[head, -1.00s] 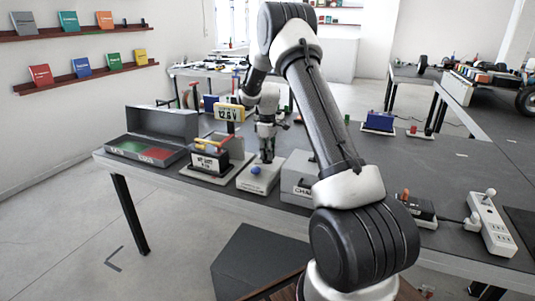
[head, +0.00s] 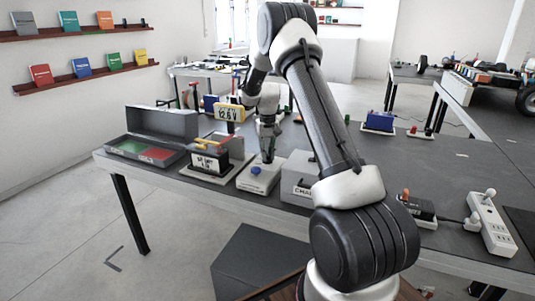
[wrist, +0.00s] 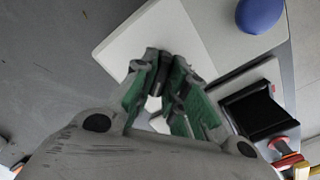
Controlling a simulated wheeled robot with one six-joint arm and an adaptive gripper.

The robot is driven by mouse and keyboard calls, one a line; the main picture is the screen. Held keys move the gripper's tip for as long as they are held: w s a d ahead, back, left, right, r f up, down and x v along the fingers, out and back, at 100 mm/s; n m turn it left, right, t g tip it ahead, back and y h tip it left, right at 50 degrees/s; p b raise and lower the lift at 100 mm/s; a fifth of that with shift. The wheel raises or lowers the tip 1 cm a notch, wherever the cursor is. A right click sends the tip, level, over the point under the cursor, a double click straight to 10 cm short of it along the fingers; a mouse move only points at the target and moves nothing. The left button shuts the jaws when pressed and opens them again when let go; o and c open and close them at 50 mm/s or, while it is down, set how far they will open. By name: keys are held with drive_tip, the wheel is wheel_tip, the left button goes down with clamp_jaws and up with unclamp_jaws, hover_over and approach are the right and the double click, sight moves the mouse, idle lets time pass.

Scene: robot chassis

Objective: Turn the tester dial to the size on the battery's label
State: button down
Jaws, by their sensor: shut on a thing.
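The tester (head: 259,177) is a low pale box with a blue button near its front left. The blue button (wrist: 258,14) shows at the top right of the wrist view, and the pale tester plate (wrist: 165,30) lies under my fingers. My gripper (head: 268,159) points down over the back of the tester. In the wrist view my gripper (wrist: 158,84) is shut on a small dark dial (wrist: 157,88), mostly hidden between its fingertips. Dial markings cannot be read. A black battery (head: 208,161) with a white label stands left of the tester; its label is too small to read surely.
A yellow display (head: 229,113) reading about 12.6 V stands behind the battery. An open grey box (head: 160,123) with green and red compartments is at left. A grey charger box (head: 299,183) stands close right of the tester. A power strip (head: 490,223) lies at far right.

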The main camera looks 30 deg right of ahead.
sight(268, 154)
drive_tip(key=shift+m, duration=2.3)
drive_tip(key=c, duration=1.4)
unclamp_jaws()
drive_tip(key=shift+c, duration=0.2)
drive_tip(key=shift+r, duration=0.1)
wheel_tip(268, 154, up, 12)
